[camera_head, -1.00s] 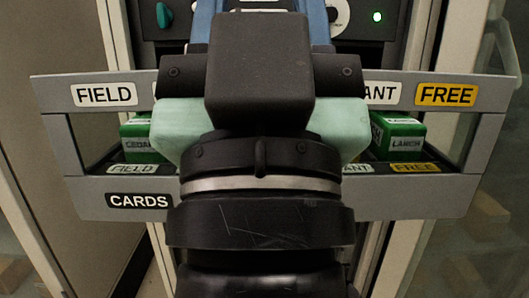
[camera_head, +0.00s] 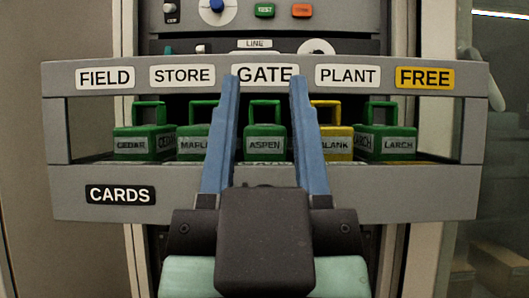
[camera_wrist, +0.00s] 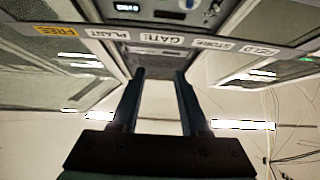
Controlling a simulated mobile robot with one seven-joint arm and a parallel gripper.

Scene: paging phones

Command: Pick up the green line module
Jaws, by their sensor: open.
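Several green modules with loop handles stand in a grey rack (camera_head: 400,206) in the head view. They read CEDAR (camera_head: 140,144), MARL-something (camera_head: 193,146), partly hidden by my left finger, ASPEN (camera_head: 265,144) and LARCH (camera_head: 390,144). A yellow module labelled BLANK (camera_head: 338,145) stands between ASPEN and LARCH, partly behind my right finger. No module is marked as a line module. My gripper (camera_head: 265,82) is open and empty, its blue fingers pointing up in front of the rack, either side of ASPEN. In the wrist view the fingers (camera_wrist: 160,74) are apart with nothing between them.
The rack's upper rail (camera_head: 220,92) carries the tags FIELD, STORE, GATE, PLANT and FREE; the lower rail reads CARDS. Behind and above is a dark panel (camera_head: 350,16) with knobs, buttons and a LINE label (camera_head: 255,44). Cabinet walls stand at both sides.

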